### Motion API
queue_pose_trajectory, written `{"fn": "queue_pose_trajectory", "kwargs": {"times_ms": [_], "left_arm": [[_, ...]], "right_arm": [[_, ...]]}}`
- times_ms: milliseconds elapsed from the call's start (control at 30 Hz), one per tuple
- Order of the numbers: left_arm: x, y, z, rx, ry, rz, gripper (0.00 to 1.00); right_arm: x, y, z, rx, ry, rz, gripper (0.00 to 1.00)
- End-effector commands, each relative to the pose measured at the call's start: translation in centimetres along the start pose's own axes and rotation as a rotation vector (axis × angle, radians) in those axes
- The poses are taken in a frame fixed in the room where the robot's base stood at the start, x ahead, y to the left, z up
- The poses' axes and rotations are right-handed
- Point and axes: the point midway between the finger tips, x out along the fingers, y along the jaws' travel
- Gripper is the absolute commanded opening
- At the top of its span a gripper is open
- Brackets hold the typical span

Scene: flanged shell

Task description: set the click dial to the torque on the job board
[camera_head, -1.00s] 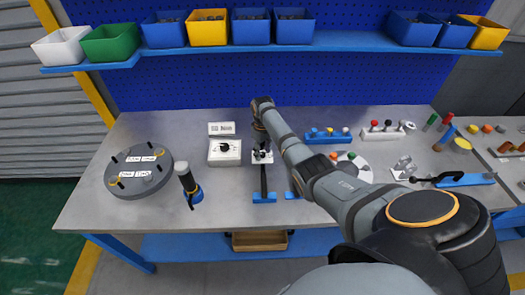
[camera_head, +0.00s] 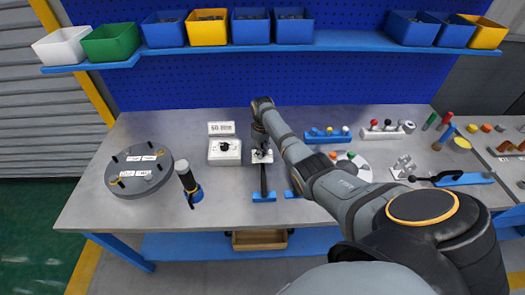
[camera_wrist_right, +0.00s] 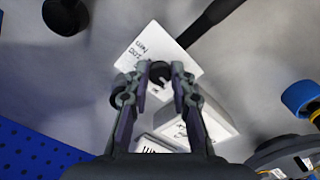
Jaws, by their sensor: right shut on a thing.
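My right gripper (camera_head: 262,148) reaches down over a small white dial plate (camera_head: 257,160). In the right wrist view the gripper (camera_wrist_right: 159,72) is shut on a small dark dial knob (camera_wrist_right: 158,90), mostly hidden between the fingertips. The dial plate (camera_wrist_right: 141,46) shows printed text there, too blurred to read fully; the dial's setting cannot be told. A black wrench handle (camera_head: 264,180) runs from the plate towards the table's front. The white job board (camera_head: 221,128) stands behind a white box; its number looks like 50. My left gripper is out of view.
A grey flanged disc (camera_head: 138,190) and a black-and-blue tool (camera_head: 188,184) are further left.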

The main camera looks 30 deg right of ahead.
Motion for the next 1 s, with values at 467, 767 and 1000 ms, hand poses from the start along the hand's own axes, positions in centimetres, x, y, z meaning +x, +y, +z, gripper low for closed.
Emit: {"fn": "queue_pose_trajectory", "kwargs": {"times_ms": [467,767,1000], "left_arm": [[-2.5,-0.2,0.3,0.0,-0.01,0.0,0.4],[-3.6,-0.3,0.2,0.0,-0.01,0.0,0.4],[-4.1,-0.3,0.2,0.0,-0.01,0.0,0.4]], "right_arm": [[-0.4,-0.1,-0.1,0.349,0.0,-0.002,0.0],[-0.3,-0.1,-0.1,0.63,0.001,-0.003,0.0],[-0.2,-0.1,-0.1,0.817,0.001,-0.003,0.0]]}}
